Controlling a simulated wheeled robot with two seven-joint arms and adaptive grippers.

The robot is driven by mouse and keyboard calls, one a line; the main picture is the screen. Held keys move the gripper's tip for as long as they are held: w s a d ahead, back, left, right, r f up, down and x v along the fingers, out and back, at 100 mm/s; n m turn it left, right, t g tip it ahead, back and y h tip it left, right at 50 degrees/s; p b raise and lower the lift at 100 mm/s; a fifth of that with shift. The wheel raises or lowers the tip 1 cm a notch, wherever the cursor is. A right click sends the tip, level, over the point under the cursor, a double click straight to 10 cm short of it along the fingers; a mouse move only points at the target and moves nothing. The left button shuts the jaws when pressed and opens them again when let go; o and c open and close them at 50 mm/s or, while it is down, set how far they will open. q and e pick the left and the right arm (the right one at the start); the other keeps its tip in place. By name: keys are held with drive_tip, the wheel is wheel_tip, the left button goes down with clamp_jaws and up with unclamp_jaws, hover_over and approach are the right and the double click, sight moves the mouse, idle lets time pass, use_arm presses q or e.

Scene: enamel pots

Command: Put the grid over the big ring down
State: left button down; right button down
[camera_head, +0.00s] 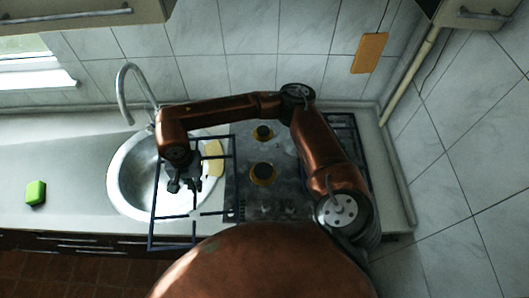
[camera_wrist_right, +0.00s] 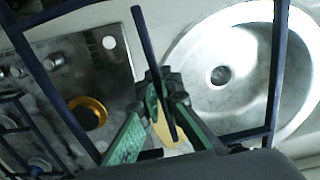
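The dark blue grid (camera_head: 152,225) is tilted in the air over the sink's right part and the hob's left edge. My right gripper (camera_head: 183,187) is shut on its middle bar. In the wrist view the green fingers of my right gripper (camera_wrist_right: 165,88) pinch this bar, and the frame of the grid (camera_wrist_right: 276,70) spreads to both sides. The big ring (camera_head: 263,173), brass-edged with a dark cap, is uncovered on the hob, right of the grid. A brass ring also shows in the wrist view (camera_wrist_right: 88,113). My left gripper is out of view.
A smaller ring (camera_head: 263,133) lies behind the big one. Another grid (camera_head: 345,122) is on the hob's right, partly behind my arm. The sink (camera_head: 125,185) has a tall tap (camera_head: 121,95). A yellow piece (camera_head: 214,158) lies at its right rim; a green sponge (camera_head: 36,193) lies left.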

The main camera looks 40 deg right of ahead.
drive_tip(key=w+d+m, duration=0.3)
drive_tip(key=d+m, duration=0.1)
drive_tip(key=m, duration=0.6)
drive_tip(key=m+p, duration=0.5)
drive_tip(key=m, duration=2.2)
hover_over(263, 152)
drive_tip(key=a, duration=0.1)
wheel_tip(263, 152, down, 9)
drive_tip(key=shift+w+a+f, duration=0.1)
drive_tip(key=shift+w+f, duration=0.05)
drive_tip(key=shift+d+f+p, duration=0.35)
drive_tip(key=shift+d+f, duration=0.25)
drive_tip(key=shift+f, duration=0.2)
wheel_tip(263, 152, down, 3)
drive_tip(key=shift+r+p, duration=0.1)
drive_tip(key=shift+p, duration=0.35)
drive_tip(key=shift+f, duration=0.2)
